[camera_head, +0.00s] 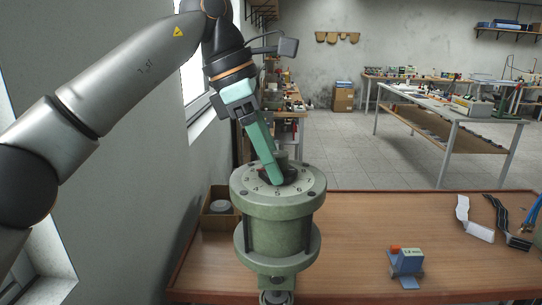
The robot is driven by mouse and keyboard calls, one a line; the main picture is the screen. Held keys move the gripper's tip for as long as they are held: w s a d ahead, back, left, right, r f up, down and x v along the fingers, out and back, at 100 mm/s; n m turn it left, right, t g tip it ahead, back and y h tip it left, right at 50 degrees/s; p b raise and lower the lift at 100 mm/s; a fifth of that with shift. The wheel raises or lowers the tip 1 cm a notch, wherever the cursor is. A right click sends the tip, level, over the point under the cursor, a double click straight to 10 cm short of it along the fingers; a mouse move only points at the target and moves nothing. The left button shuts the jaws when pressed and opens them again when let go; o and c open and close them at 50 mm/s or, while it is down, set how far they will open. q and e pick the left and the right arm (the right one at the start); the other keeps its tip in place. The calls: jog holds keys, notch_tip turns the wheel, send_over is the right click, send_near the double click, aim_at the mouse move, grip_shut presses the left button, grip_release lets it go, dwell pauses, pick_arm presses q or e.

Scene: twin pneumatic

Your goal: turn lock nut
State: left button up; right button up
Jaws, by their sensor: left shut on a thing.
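A green flanged pneumatic unit (277,232) stands upright at the front of the wooden table. Its round top plate carries a ring of numbers and several bolts. A small dark nut-like part (291,175) sits at the middle of this top. My left gripper (277,177) reaches down from the upper left, with its green fingers at this central part. The fingers are shut on it, and they hide much of it. I take it to be the lock nut, though its outline is hard to make out. My right gripper is not in view.
The wooden table (350,262) has free room right of the unit. A cardboard box (219,212) is left of the unit. Strips and cables lie at the right edge.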

pick_arm(q)
jog(key=shift+r+m, duration=0.1)
jog(key=shift+m, duration=0.3)
jog(key=o, duration=1.4)
